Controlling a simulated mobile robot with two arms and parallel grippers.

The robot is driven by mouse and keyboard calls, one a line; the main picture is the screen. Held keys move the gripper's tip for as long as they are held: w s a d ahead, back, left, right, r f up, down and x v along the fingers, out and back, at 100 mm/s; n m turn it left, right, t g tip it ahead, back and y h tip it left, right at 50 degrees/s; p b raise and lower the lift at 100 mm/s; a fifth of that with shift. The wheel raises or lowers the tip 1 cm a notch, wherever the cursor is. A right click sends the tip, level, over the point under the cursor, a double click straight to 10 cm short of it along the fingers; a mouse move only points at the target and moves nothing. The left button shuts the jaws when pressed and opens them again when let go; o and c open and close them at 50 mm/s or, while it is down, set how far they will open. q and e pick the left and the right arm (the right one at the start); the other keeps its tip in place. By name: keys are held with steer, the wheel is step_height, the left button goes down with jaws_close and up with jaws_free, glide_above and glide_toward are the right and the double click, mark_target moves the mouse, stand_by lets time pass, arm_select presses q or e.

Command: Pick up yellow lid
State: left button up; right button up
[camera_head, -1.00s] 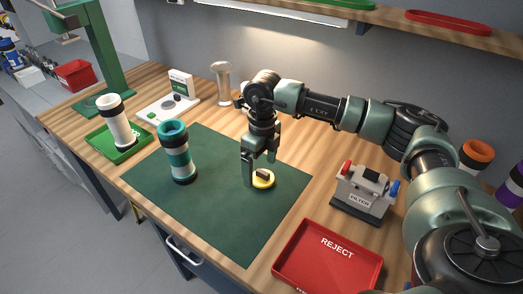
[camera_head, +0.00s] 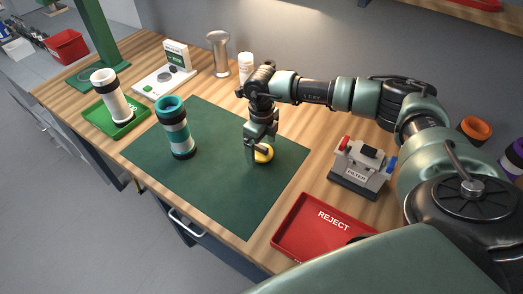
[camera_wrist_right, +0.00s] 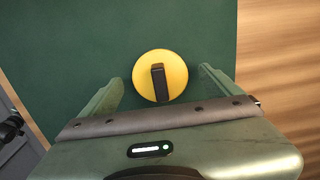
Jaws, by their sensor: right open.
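The yellow lid (camera_head: 264,154) lies on the green mat (camera_head: 222,200) in the head view, partly hidden by my right gripper. In the right wrist view the yellow lid (camera_wrist_right: 147,77) is a round disc with a black raised grip bar (camera_wrist_right: 158,83) on top. My right gripper (camera_head: 260,152) points down at the lid. In the right wrist view its open fingers (camera_wrist_right: 160,85) stand on either side of the lid, with a gap on each side. Nothing is held. My left gripper is not in view.
A teal and white tube (camera_head: 176,128) stands on the mat to the left. A green tray (camera_head: 127,128) holds a white tube (camera_head: 112,97). A red REJECT tray (camera_head: 318,232) lies at the front right, and a grey FILTER box (camera_head: 357,172) stands behind it.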

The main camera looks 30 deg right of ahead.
steer(key=c, duration=1.4)
steer(key=shift+c, duration=0.3)
steer(key=shift+r, duration=0.15)
